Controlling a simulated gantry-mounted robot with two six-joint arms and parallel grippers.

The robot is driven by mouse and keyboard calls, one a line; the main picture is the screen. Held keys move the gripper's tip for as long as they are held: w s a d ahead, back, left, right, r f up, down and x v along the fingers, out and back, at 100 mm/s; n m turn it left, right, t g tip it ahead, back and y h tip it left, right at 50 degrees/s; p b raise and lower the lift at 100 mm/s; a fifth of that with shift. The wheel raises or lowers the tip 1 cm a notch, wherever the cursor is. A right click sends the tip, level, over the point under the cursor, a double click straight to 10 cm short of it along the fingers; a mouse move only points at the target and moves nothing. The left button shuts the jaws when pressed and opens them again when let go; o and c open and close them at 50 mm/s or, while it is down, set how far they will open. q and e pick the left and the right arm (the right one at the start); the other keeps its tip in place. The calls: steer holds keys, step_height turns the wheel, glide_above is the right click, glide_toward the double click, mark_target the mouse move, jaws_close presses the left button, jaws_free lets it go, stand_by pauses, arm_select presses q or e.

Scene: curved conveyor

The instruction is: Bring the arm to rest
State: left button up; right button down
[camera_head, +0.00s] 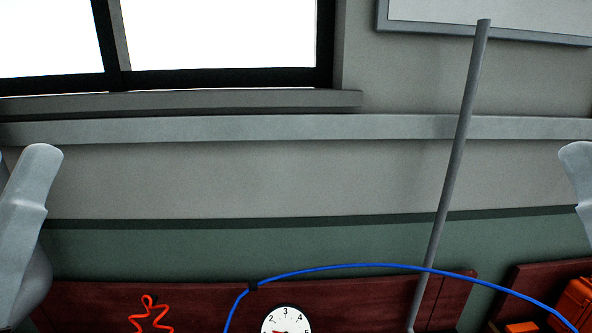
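Only parts of my two arms show in the head view. A grey link of my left arm (25,220) stands at the left edge. A grey link of my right arm (579,180) shows at the right edge. Neither gripper is in the picture, so I cannot see their fingers or whether they hold anything. The conveyor is not visible.
A thin grey pole (456,170) rises at the right. A blue cable (360,266) arcs across the bottom, near a round dial (287,321), an orange star-like wire shape (151,314) and dark red boards (85,300). An orange case (577,300) is at lower right. A window (220,35) is behind.

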arm_select(q)
step_height(320, 180, up, 36)
steer(key=p, duration=3.4)
arm_select(e)
step_height(320, 180, up, 36)
arm_select(q)
step_height(320, 180, down, 38)
steer(key=b, duration=3.8)
steer(key=shift+r, duration=0.2)
arm_select(e)
step_height(320, 180, down, 38)
steer(key=shift+w+r+y, duration=0.15)
steer(key=shift+y, duration=0.15)
arm_select(q)
steer(key=shift+b, duration=0.3)
